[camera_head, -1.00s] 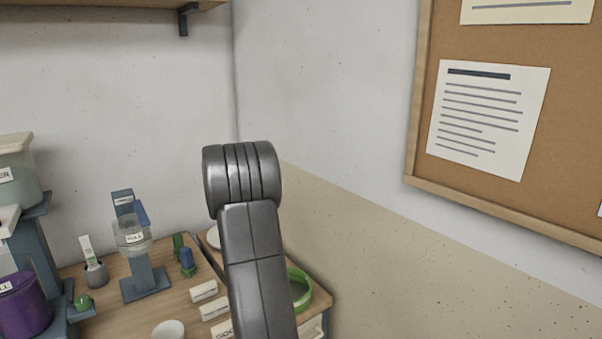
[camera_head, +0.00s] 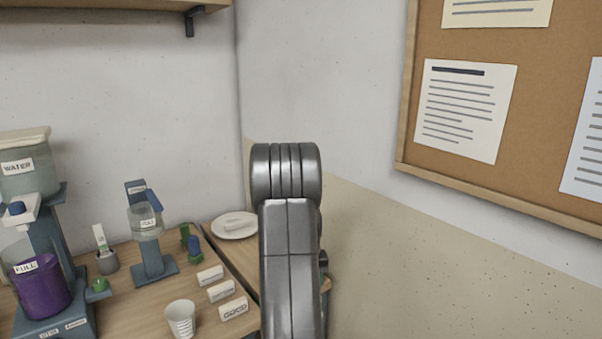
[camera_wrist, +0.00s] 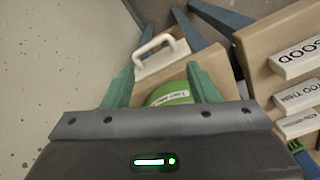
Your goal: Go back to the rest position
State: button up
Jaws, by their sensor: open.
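My gripper (camera_wrist: 161,82) shows in the wrist view, its two green fingers spread apart. A green round thing with a white label (camera_wrist: 172,94) shows between and beyond the fingers. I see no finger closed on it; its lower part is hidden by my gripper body. In the head view my dark grey arm stands upright in the middle, and the gripper itself is not visible there.
A wooden table (camera_head: 132,299) holds a purple bucket (camera_head: 40,290), a water container (camera_head: 28,172), a white cup (camera_head: 181,319), labelled blocks (camera_head: 221,291) and a plate (camera_head: 234,226). A noticeboard (camera_head: 455,165) hangs on the right wall. A white handle (camera_wrist: 161,52) shows beyond my fingers.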

jog(key=shift+m, duration=0.5)
jog(key=shift+s+d+f, duration=0.3)
jog(key=shift+d+f, duration=0.1)
jog(key=shift+f, duration=0.25)
jog(key=shift+s+d+f, duration=0.3)
jog(key=shift+d+f, duration=0.05)
jog(key=shift+f, duration=0.25)
jog(key=shift+s+d+f, duration=0.3)
jog(key=shift+d+f, duration=0.1)
jog(key=shift+f, duration=0.25)
jog(key=shift+s, duration=0.1)
